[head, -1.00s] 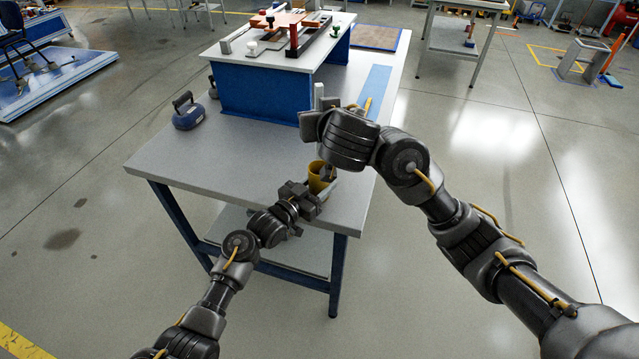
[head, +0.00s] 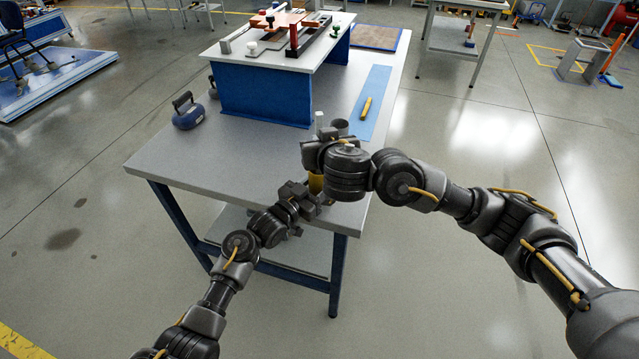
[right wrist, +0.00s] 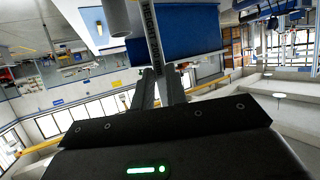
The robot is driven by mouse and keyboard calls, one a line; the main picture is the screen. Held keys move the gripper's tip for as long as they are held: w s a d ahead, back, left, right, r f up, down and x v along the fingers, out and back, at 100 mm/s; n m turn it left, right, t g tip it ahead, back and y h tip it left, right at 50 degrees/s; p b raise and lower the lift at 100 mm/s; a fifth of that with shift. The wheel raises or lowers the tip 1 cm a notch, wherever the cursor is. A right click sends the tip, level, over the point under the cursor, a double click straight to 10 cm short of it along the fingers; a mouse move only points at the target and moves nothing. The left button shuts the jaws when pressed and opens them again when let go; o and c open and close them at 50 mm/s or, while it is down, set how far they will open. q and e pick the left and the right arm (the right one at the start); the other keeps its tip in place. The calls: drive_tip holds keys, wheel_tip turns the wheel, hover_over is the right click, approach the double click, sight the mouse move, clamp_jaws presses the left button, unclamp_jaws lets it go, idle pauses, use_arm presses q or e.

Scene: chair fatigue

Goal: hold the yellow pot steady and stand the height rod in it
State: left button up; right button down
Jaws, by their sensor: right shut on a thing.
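The yellow pot (head: 316,184) stands near the table's front right corner, mostly hidden by my grippers. My left gripper (head: 308,197) is at the pot, its fingers close to the pot's side; whether they press on it is hidden. My right gripper (head: 312,150) is above the pot and seems just behind it.
A grey cup (head: 341,127) stands just behind my right gripper. A yellow marker (head: 366,107) lies on the blue mat (head: 374,88). A blue block with a handle (head: 188,112) is at the table's left. A blue stand (head: 265,95) fills the back; the table's front left is clear.

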drive_tip(key=c, duration=1.3)
unclamp_jaws()
drive_tip(key=shift+c, duration=0.2)
drive_tip(key=shift+f, duration=0.1)
drive_tip(key=v, duration=1.2)
use_arm(q)
drive_tip(key=o, duration=1.1)
drive_tip(key=v, duration=1.2)
